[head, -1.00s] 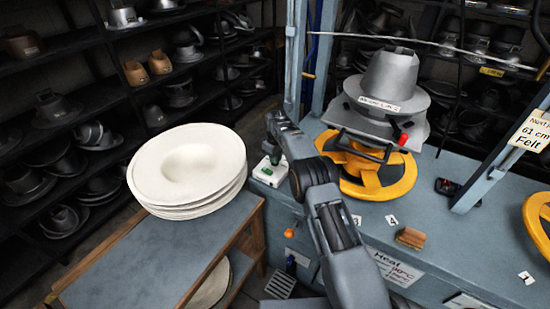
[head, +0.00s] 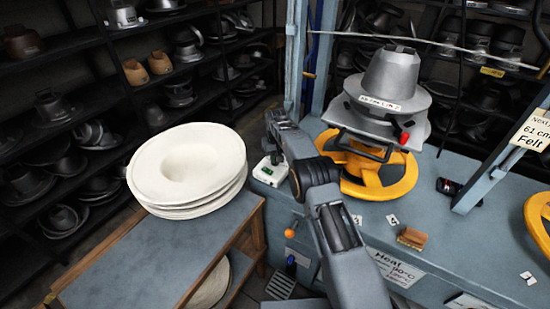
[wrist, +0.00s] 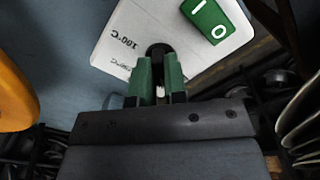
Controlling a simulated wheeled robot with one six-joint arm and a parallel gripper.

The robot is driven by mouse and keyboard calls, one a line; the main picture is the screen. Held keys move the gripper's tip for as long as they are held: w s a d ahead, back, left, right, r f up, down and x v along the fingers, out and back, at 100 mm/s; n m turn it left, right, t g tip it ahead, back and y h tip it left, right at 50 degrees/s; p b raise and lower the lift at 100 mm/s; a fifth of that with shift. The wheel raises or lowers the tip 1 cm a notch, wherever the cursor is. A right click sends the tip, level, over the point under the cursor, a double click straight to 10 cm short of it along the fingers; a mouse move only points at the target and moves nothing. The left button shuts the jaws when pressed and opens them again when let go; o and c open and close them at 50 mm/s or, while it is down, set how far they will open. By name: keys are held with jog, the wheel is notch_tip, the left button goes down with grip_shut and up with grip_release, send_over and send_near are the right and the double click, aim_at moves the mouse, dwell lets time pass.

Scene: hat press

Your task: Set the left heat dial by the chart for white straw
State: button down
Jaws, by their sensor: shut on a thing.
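The left heat dial (wrist: 158,50) is a small black knob on a white panel (wrist: 125,32) with temperature marks, of which 180°C is readable. My gripper (wrist: 160,62), with green fingers, is shut on the knob. The fingers hide part of it, and I cannot tell where it points. In the head view, the white control box (head: 264,176) stands at the left end of the blue-grey bench, with my gripper (head: 275,158) over it. The heat chart (head: 398,268) is on the bench front. It shows "Heat" and 90°C, with smaller lines not clearly readable.
A green I/O switch (wrist: 207,20) is beside the dial. A grey hat block (head: 392,78) stands above a yellow wheel (head: 385,186) right of my arm. Cream hat bodies (head: 186,163) are stacked on a table at left. A brown block (head: 411,238) lies on the bench.

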jog(key=shift+r+m, duration=0.1)
jog(key=shift+m, duration=0.8)
jog(key=c, duration=1.2)
grip_release()
jog(key=shift+o, duration=0.2)
notch_tip(320, 180, up, 14)
jog(key=p, duration=0.3)
jog(key=shift+f, duration=0.2)
